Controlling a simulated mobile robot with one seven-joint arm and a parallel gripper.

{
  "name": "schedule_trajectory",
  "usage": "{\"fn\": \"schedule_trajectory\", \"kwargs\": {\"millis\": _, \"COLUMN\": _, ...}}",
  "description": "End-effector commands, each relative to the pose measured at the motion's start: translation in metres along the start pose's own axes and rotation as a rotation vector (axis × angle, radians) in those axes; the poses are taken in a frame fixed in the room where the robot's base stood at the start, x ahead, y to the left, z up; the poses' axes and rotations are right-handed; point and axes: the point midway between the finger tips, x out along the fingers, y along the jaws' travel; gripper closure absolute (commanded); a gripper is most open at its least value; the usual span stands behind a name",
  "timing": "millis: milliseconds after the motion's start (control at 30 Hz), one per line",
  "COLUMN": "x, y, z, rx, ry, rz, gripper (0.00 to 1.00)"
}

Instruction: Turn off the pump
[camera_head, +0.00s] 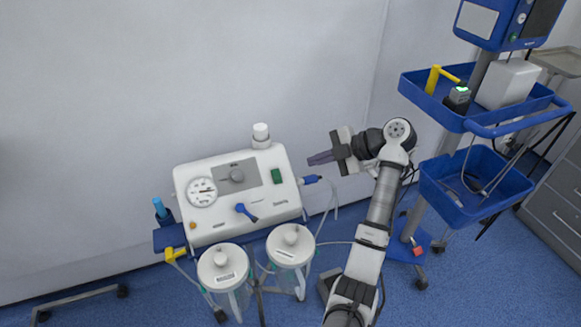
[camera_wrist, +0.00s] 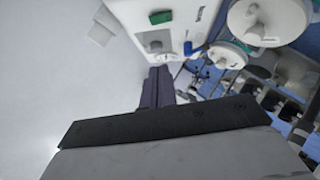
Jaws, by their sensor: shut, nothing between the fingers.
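The pump (camera_head: 262,200) is a white box with a round gauge, a grey knob, a blue lever (camera_head: 246,212) and a green switch (camera_head: 277,176) near its right edge. My gripper (camera_head: 311,160) is shut and empty, to the right of the pump's top right corner and apart from it in the picture. Its fingers point left toward the pump. The exact gap between fingertips and pump is unclear.
Two lidded canisters (camera_head: 224,267) (camera_head: 290,245) hang below the pump, with hoses around them. A cart with blue trays (camera_head: 475,185) stands to the right of my arm. A white wall (camera_head: 150,90) is behind. Blue floor lies below.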

Motion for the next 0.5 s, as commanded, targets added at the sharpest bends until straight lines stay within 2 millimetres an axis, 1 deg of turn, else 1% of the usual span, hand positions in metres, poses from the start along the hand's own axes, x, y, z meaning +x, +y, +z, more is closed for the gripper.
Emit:
{"fn": "schedule_trajectory", "kwargs": {"millis": 133, "x": 0.013, "y": 0.001, "z": -0.001, "rx": -0.001, "ry": 0.003, "rz": -0.001, "gripper": 1.00}}
{"fn": "schedule_trajectory", "kwargs": {"millis": 233, "x": 0.028, "y": 0.001, "z": -0.002, "rx": 0.001, "ry": 0.005, "rz": -0.002, "gripper": 1.00}}
{"fn": "schedule_trajectory", "kwargs": {"millis": 500, "x": 0.085, "y": 0.002, "z": -0.003, "rx": 0.003, "ry": 0.004, "rz": -0.003, "gripper": 1.00}}
